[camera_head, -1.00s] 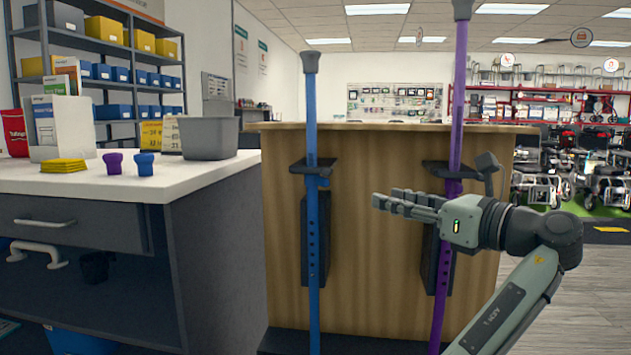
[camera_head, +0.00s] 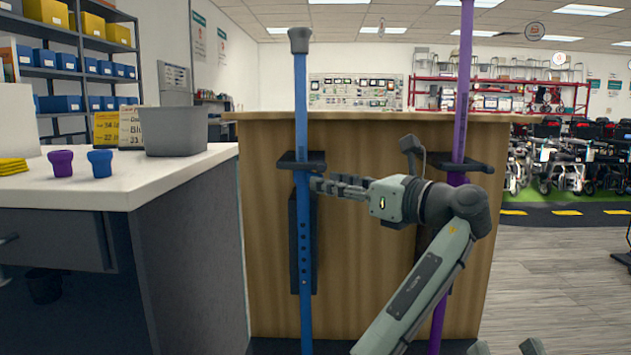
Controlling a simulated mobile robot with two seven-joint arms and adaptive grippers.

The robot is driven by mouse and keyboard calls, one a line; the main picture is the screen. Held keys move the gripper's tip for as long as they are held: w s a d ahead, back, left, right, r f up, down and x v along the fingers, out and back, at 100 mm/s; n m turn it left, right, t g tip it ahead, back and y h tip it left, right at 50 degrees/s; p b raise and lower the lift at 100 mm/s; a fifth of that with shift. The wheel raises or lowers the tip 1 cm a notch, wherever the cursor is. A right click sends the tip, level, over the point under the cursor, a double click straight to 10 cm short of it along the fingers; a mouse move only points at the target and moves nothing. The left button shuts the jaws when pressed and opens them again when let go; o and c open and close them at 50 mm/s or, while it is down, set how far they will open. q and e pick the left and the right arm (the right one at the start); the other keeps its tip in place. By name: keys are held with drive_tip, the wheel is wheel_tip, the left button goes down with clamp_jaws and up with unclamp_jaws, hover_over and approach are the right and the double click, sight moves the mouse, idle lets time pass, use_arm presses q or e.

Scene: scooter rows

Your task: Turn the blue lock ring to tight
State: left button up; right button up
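The blue pole (camera_head: 304,240) stands upright in a black holder (camera_head: 301,161). Its blue lock ring (camera_head: 302,180) shows just below the holder, partly hidden by finger ends; its setting cannot be read.
A wooden panel (camera_head: 375,270) stands behind both poles. At left, a white counter (camera_head: 105,190) carries a purple cup (camera_head: 60,163), a blue cup (camera_head: 100,163) and a grey bin (camera_head: 176,132). Open floor (camera_head: 560,285) lies at right.

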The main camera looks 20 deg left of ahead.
sight(309, 177)
use_arm(q)
drive_tip(key=shift+x, duration=2.05)
clamp_jaws()
